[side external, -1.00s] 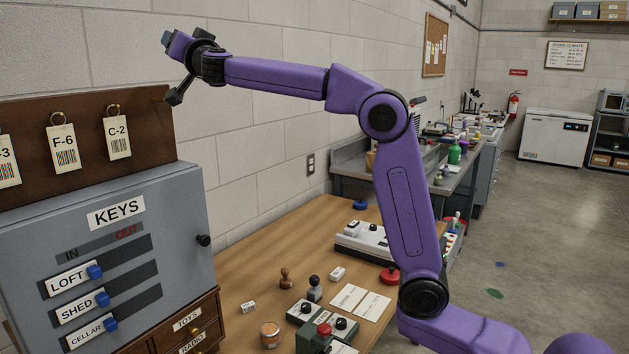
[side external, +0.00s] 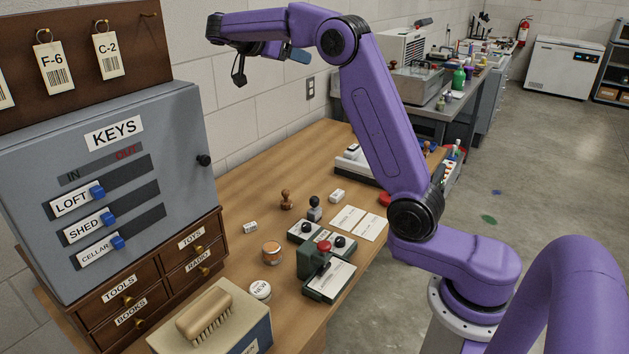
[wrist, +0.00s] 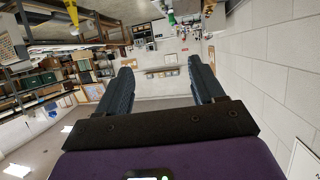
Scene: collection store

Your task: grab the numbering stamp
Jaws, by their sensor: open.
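A small stamp (side external: 315,209) with a dark round knob and a grey body stands upright on the wooden table; it looks like the numbering stamp, but no marking on it is readable. A brown wooden-handled stamp (side external: 287,199) stands just left of it. My gripper (side external: 299,55) is high above the table's back, near the wall, its blue-grey fingers pointing right and partly hidden by my arm. In the wrist view my gripper (wrist: 160,68) shows two fingers spread apart with nothing between them. Neither stamp is visible in the wrist view, which faces the room, upside down.
The grey key cabinet (side external: 100,190) stands at left. Bare tabletop (side external: 270,180) lies behind the stamps.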

